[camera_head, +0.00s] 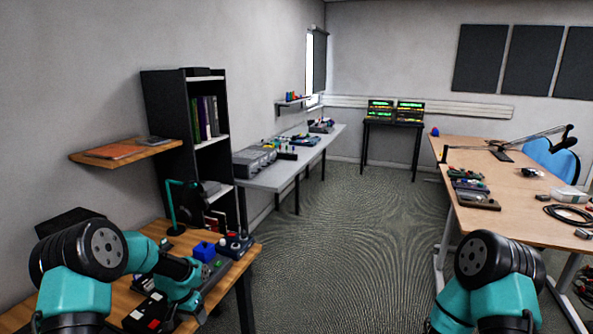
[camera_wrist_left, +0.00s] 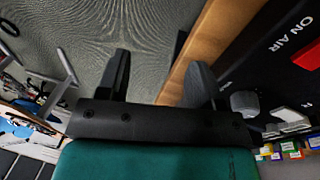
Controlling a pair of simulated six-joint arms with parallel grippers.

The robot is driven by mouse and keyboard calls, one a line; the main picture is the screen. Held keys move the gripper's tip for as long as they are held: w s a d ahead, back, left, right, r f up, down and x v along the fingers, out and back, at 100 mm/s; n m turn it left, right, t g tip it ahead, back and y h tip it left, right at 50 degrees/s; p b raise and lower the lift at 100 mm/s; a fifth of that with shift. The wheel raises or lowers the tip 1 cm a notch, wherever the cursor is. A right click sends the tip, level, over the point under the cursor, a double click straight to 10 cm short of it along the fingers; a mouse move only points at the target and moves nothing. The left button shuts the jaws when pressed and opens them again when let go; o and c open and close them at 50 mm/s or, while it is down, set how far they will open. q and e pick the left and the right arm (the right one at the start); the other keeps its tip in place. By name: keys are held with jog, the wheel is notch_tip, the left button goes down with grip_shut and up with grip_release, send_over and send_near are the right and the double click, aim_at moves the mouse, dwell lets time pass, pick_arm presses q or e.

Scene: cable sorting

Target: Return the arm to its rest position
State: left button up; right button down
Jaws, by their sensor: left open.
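My left arm (camera_head: 180,272) comes in from the left in the head view, bent over the wooden desk (camera_head: 250,252) at lower left. Its fingers are hard to make out there. In the left wrist view my left gripper (camera_wrist_left: 157,65) is open, its two dark fingers apart with nothing between them. Carpet and the desk's wooden edge (camera_wrist_left: 190,60) lie beyond the fingers. My right arm (camera_head: 490,262) shows at lower right in the head view, only its upper part; its gripper is out of view.
A black "ON AIR" panel (camera_wrist_left: 285,70) is close in the wrist view. The carpet (camera_head: 340,240) between the desks is clear.

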pick_arm(q)
jog(key=s+d+f+n+h, duration=0.1)
jog(key=s+d+f, duration=0.35)
jog(key=s, duration=0.25)
jog(key=s+d+f+n+h, duration=0.1)
jog(key=s+d+f, duration=0.2)
jog(key=s+f, duration=0.25)
jog(key=s+d+n, duration=0.1)
jog(key=s+d, duration=0.1)
jog(key=s, duration=0.6)
jog(key=s+d+f+n, duration=0.1)
jog(key=s+d+n, duration=0.1)
jog(key=s, duration=0.7)
jog(key=shift+s+f, duration=0.25)
jog(key=shift+f, duration=0.05)
jog(key=shift+d, duration=0.1)
